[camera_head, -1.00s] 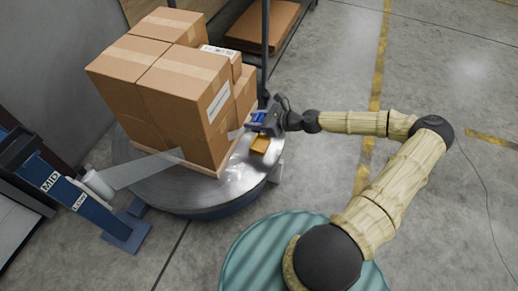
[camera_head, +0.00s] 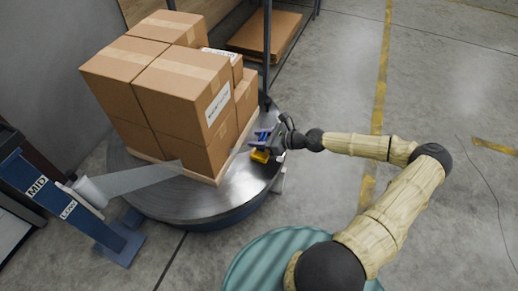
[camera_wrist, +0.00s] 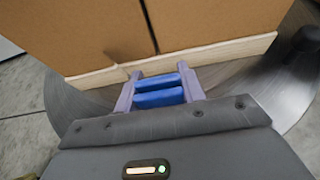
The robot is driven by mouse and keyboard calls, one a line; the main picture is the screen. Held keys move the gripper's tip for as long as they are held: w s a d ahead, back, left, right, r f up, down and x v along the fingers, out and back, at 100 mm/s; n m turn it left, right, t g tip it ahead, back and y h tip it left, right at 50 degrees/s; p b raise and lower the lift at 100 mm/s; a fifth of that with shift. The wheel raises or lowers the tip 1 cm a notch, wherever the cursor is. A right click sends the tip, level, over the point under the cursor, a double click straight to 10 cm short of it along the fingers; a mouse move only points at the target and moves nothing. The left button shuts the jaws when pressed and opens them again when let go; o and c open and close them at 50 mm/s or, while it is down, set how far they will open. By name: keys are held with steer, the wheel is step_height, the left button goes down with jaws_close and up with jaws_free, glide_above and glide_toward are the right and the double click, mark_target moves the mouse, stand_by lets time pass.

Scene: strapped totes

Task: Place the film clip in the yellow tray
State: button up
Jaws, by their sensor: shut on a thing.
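My gripper (camera_head: 264,139) is shut on a blue two-bar piece, which I take to be the film clip (camera_wrist: 158,98). In the wrist view the clip sits between the two pale fingers (camera_wrist: 158,90). In the head view my gripper is close by the yellow tray (camera_head: 260,156), with the tray just below it in the picture. The tray is near the right rim of the round turntable and partly covered by my gripper. I cannot tell whether the clip touches it. The tray does not show in the wrist view.
Stacked cartons (camera_head: 180,95) stand on a pallet on the grey turntable (camera_head: 180,198). A strip of film (camera_head: 145,178) runs from the roll on the blue mast (camera_head: 65,205) and ends near the lower carton. A dark upright post (camera_head: 267,50) stands behind my gripper.

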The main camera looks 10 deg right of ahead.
steer(key=shift+a, duration=0.25)
steer(key=shift+f+b, duration=0.3)
steer(key=shift+f, duration=0.1)
step_height(320, 180, down, 3)
steer(key=shift+d+r+b, duration=0.1)
steer(key=shift+b, duration=0.95)
steer(key=o, duration=1)
steer(key=shift+o, duration=0.2)
